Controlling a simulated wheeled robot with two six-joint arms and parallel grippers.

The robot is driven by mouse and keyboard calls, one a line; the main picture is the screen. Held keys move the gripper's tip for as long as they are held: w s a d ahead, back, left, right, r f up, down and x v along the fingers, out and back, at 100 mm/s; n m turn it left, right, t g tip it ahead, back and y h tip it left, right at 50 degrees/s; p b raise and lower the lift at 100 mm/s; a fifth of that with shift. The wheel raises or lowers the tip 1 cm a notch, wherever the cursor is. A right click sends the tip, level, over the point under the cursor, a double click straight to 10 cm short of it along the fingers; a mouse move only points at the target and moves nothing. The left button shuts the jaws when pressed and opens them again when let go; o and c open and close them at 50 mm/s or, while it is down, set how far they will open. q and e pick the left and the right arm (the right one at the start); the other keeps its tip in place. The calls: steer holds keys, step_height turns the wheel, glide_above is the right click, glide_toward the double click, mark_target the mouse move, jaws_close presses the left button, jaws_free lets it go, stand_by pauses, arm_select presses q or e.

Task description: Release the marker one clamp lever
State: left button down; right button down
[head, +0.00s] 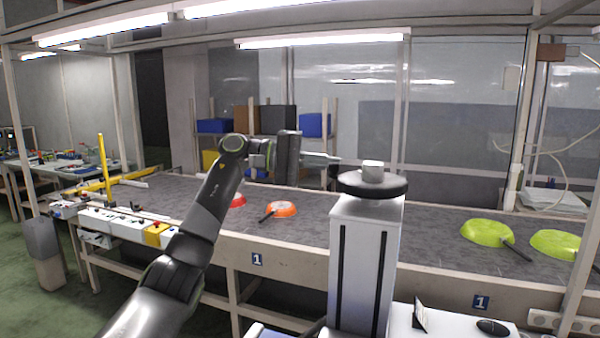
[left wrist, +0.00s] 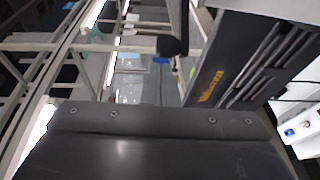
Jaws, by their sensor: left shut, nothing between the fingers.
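Two marker plates reading 1 show on the conveyor's front side in the head view, one left of centre (head: 257,259) and one at the right (head: 481,302). I cannot make out a clamp lever by either plate. My left gripper (head: 336,163) is shut and empty, held up above the belt near the middle of the head view and pointing right. In the left wrist view a dark blunt tip (left wrist: 172,46) shows near the top; I cannot tell what it belongs to. My right gripper is not in view.
A yellow upright post (head: 104,165) stands at the left. Blue bins (head: 314,125) sit behind.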

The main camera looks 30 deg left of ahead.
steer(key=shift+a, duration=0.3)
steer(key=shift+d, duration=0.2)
arm_select(q)
steer(key=shift+a, duration=0.15)
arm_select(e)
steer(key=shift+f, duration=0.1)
